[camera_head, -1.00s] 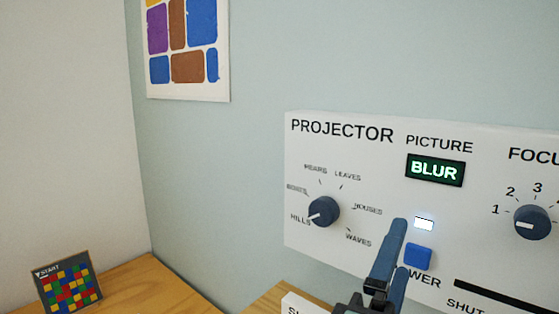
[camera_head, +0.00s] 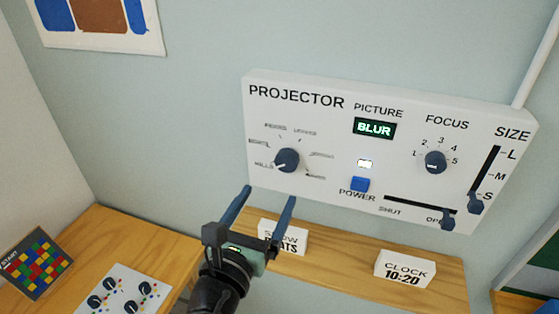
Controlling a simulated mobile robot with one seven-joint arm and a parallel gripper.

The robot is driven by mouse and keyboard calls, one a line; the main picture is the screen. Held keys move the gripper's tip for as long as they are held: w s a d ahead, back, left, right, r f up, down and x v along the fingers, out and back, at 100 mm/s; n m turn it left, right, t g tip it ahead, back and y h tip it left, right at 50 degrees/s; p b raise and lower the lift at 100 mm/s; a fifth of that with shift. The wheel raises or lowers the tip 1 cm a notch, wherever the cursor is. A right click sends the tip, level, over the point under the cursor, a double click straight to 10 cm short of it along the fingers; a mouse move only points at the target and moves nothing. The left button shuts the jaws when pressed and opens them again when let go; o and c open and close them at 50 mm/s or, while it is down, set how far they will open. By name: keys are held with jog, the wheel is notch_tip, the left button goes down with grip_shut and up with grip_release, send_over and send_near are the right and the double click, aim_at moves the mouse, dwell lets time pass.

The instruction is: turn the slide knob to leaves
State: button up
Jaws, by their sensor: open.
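The slide knob (camera_head: 287,160) is a dark round dial on the left of the white projector panel (camera_head: 310,185). Its white pointer line aims lower left, at the HILLS label. The LEAVES label (camera_head: 305,132) is above the knob, slightly to its right. My gripper (camera_head: 264,196) is open and empty, in front of and below the knob, with its two blue fingers spread and pointing up toward the panel. I see no contact with the knob. The picture display (camera_head: 374,128) reads BLUR.
The panel also has a focus knob (camera_head: 436,162), a blue power button (camera_head: 360,184), a shutter slider (camera_head: 448,217) at OPEN and a size slider (camera_head: 476,203) near S. A shelf below holds a clock sign (camera_head: 404,269) and another sign (camera_head: 283,238). A knob board (camera_head: 123,292) lies lower left.

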aim_at(285, 165)
jog(key=p+x, duration=0.1)
jog(key=x, duration=0.9)
jog(key=shift+p, duration=0.4)
jog(key=c, duration=1.4)
